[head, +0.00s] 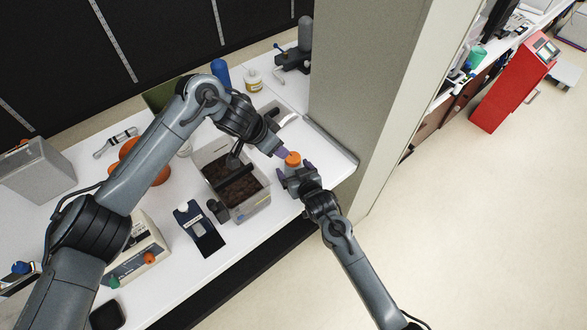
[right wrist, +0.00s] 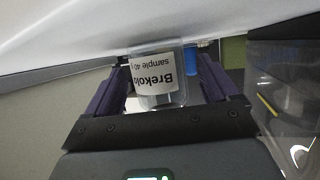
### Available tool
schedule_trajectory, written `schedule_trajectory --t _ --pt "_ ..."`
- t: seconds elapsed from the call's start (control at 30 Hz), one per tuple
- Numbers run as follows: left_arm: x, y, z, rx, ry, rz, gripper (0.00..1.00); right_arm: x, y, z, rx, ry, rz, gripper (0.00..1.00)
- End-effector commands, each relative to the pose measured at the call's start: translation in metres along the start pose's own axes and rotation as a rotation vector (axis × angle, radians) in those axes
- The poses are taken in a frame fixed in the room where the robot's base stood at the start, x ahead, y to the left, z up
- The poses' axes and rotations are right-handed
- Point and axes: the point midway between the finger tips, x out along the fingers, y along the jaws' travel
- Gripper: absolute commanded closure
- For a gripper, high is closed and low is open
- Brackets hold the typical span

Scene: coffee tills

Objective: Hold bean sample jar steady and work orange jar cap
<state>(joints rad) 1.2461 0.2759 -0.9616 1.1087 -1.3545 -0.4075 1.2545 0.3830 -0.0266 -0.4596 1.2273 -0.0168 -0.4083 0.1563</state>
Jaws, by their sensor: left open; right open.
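The bean sample jar stands at the table's right end in the head view, mostly hidden by my grippers. Its orange cap (head: 293,159) shows on top. In the right wrist view the clear jar (right wrist: 158,90), with an upside-down printed white label, sits between the purple fingers of my right gripper (right wrist: 157,72). That gripper (head: 291,173) is open around the jar's body, coming from the front right; contact is unclear. My left gripper (head: 282,152) is open, with a purple finger close beside the cap on its upper left. Whether it touches the cap is unclear.
A clear bin (head: 250,207) of dark beans stands left of the jar. A grey pillar (head: 365,80) rises at the table's right end. Open floor lies right.

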Motion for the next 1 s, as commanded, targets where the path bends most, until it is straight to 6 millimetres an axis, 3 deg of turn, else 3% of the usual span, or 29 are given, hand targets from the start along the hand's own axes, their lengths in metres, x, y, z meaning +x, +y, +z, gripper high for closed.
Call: schedule_trajectory --t 0.47,0.83,0.87,1.0 --pt "0.0 0.0 0.0 0.0 0.0 0.0 0.57 0.0071 -0.0001 -0.0002 0.0 0.001 0.0 0.13" --pt "0.0 0.0 0.0 0.0 0.0 0.0 0.57 0.0069 -0.0001 0.0 0.0 0.0 0.0 0.68" --pt "0.0 0.0 0.0 0.0 0.0 0.0 0.57 0.0069 -0.0001 0.0 0.0 0.0 0.0 0.4" --pt "0.0 0.0 0.0 0.0 0.0 0.0 0.57 0.0069 0.0 0.0001 0.0 0.0 0.0 0.61"
